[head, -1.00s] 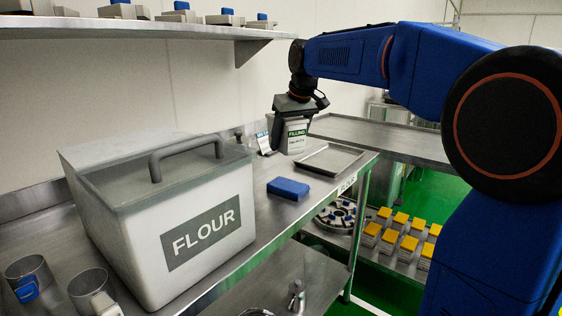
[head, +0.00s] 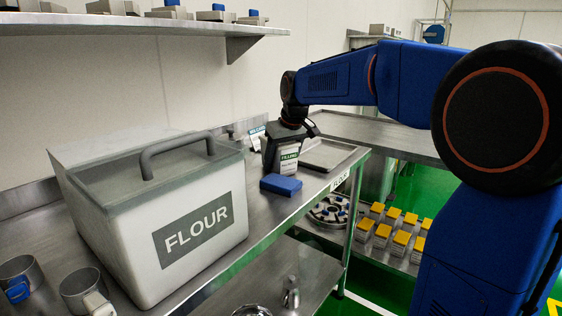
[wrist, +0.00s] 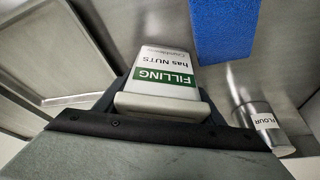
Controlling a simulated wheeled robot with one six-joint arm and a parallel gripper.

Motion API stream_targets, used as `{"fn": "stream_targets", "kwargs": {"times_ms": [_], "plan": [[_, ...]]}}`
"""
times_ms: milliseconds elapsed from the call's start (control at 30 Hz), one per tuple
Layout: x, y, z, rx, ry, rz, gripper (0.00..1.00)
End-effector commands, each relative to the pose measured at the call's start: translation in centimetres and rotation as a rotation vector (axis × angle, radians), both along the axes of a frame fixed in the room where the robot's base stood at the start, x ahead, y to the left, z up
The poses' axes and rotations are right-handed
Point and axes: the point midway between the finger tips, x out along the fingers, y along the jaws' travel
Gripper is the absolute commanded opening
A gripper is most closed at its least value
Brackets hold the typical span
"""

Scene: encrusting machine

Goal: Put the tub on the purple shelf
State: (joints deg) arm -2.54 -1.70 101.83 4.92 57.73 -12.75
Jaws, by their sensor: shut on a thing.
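My gripper (head: 287,148) is shut on a white tub (head: 288,163) with a green label reading FILLING. In the wrist view the tub (wrist: 165,65) sits between my gripper's fingers (wrist: 160,105), and its label also reads "has NUTS". The tub is low over the steel worktop (head: 235,215), behind the blue block; I cannot tell whether its base touches the steel. No purple shelf can be made out in these frames.
A large FLOUR bin (head: 200,225) stands to the left of the tub. A blue block (head: 281,185) lies close in front of it, and a shallow steel tray (head: 328,153) lies to the right. Metal cups (head: 85,290) stand at the front left. A wall shelf (head: 140,27) runs above.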

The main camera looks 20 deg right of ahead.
Motion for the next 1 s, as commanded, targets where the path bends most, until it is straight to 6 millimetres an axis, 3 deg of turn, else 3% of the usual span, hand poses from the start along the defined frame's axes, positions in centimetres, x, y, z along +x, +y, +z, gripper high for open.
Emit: {"fn": "stream_targets", "kwargs": {"times_ms": [200,233,300,667,1000], "plan": [[0.0,0.0,-0.1,0.000,-0.002,0.000,0.11],[0.0,0.0,-0.2,0.000,0.000,0.000,0.69],[0.0,0.0,-0.2,0.000,0.000,0.000,0.81],[-0.1,0.0,0.2,0.000,-0.001,0.000,0.81],[-2.0,-0.5,5.2,0.000,-0.003,-0.001,0.81]]}}
